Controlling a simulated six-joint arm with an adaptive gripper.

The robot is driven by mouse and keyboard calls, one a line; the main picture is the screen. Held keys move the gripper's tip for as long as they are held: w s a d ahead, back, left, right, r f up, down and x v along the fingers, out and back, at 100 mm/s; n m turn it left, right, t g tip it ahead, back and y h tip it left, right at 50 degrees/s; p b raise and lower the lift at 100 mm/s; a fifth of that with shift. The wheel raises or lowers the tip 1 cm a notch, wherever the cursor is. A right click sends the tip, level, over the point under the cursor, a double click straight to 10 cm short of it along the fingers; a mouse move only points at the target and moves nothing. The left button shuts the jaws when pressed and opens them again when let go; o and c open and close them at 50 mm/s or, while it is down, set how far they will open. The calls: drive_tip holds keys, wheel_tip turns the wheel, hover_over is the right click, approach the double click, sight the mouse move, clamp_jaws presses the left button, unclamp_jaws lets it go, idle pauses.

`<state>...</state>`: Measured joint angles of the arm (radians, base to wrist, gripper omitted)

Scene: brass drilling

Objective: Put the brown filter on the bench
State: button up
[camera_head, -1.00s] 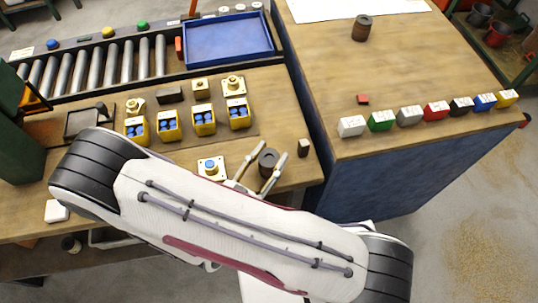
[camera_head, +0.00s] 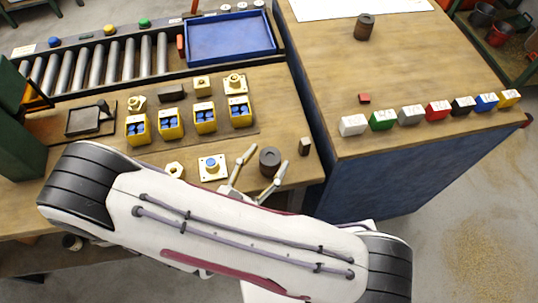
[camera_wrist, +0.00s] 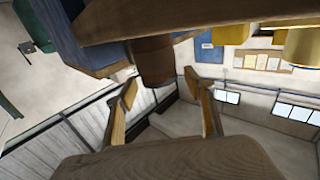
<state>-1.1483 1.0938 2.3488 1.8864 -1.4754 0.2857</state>
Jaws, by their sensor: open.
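A dark brown cylinder, likely the brown filter (camera_head: 270,160), stands upright near the front edge of the left wooden worktop. My gripper (camera_head: 268,157) is open, with its two fingers reaching in from the front. The filter shows at the fingertips, nearer the right finger; I cannot tell whether they touch. In the wrist view the filter (camera_wrist: 154,58) appears upside down, ahead of the spread fingers (camera_wrist: 163,92). A similar brown cylinder (camera_head: 364,27) stands at the back of the right bench (camera_head: 410,75), which has a wooden top and blue side.
Several yellow boxes (camera_head: 205,118) and a blue tray (camera_head: 230,40) lie behind. Colored blocks (camera_head: 437,111) line the right bench's front edge; its middle is mostly clear.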

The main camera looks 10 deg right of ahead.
drive_tip(key=v, duration=0.9)
drive_tip(key=shift+s+a, duration=0.3)
idle(0.6)
drive_tip(key=shift+a, duration=0.1)
